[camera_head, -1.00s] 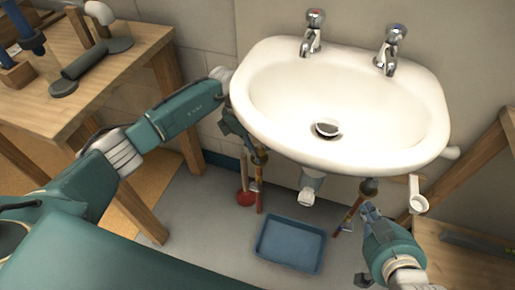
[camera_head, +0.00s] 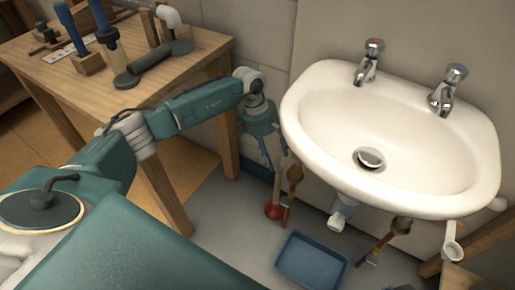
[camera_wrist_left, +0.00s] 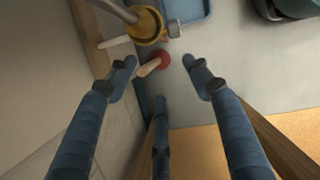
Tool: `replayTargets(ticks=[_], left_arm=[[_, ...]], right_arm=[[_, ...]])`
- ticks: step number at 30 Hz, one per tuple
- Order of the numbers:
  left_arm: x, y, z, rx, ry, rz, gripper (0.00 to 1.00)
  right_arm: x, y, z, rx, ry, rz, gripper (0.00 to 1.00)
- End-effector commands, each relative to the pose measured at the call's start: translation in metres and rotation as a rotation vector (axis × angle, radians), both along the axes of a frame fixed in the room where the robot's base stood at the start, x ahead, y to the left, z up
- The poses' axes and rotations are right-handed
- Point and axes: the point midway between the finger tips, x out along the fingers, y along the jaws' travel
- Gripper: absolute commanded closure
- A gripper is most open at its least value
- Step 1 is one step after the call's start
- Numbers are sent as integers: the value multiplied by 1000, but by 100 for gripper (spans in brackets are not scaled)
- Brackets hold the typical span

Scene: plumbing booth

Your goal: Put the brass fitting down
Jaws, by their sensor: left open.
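A brass fitting (camera_head: 294,174) sits on the left supply pipe under the sink (camera_head: 290,125). It also shows in the left wrist view (camera_wrist_left: 148,26) at the top, with a grey nut beside it. My left gripper (camera_head: 273,155) hangs fingers down just left of this fitting and the sink rim. In the left wrist view its fingers (camera_wrist_left: 160,70) are spread with nothing held between them; the fitting lies past the fingertips. Another brass fitting (camera_head: 400,227) is on the right supply pipe. My right gripper is not in view.
A red plunger (camera_head: 274,211) stands on the floor below my left gripper. A blue tray (camera_head: 312,262) lies under the sink. A wooden workbench (camera_head: 110,98) with tools and a grey pipe piece (camera_head: 155,62) stands at the left. The wall is close behind.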

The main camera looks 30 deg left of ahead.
Motion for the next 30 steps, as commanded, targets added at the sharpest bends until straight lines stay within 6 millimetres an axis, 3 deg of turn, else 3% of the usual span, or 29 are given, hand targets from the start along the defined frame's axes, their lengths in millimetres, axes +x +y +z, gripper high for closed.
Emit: replayTargets(ticks=[3,9,30], left_arm=[[-5,26,1,1,0,2,49],[-10,48,0,0,1,1,49],[-11,52,0,-1,-1,-1,49]], right_arm=[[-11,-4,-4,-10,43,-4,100],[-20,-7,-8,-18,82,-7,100],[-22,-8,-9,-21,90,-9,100]])
